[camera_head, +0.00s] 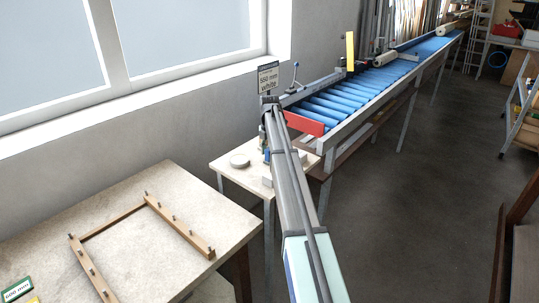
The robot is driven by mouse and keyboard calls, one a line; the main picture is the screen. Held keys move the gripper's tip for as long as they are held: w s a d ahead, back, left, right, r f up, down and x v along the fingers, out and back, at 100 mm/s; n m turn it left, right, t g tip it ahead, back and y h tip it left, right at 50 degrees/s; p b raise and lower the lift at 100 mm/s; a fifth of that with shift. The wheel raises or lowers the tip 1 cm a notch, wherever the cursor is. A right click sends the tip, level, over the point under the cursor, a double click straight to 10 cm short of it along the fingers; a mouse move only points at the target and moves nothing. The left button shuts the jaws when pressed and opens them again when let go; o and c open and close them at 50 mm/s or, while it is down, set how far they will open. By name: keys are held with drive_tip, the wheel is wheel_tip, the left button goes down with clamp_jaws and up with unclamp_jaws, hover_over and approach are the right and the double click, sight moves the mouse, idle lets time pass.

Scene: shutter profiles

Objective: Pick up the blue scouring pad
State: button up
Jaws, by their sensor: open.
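No clearly recognisable blue scouring pad shows. A tiny blue patch (267,156) shows at the left edge of my arm, over the small pale table (236,156); I cannot tell whether it is the pad. My arm reaches from the bottom of the picture up to this table and bends down at its far end. My gripper (265,147) is down at the small table, small and mostly hidden behind my arm. It is open; its fingertips and any contact are not clear.
A round pale disc (240,161) lies on the small table, and a pale block (267,180) sits near its front. A blue roller conveyor (345,96) with a red plate (304,123) runs behind. A wooden frame with pegs (108,221) lies on the left workbench (160,262).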

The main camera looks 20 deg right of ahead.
drive_tip(key=shift+f, duration=0.1)
clamp_jaws()
idle(0.3)
wheel_tip(320, 180, up, 20)
drive_tip(key=b, duration=0.5)
drive_tip(key=c, duration=1)
unclamp_jaws()
clamp_jaws()
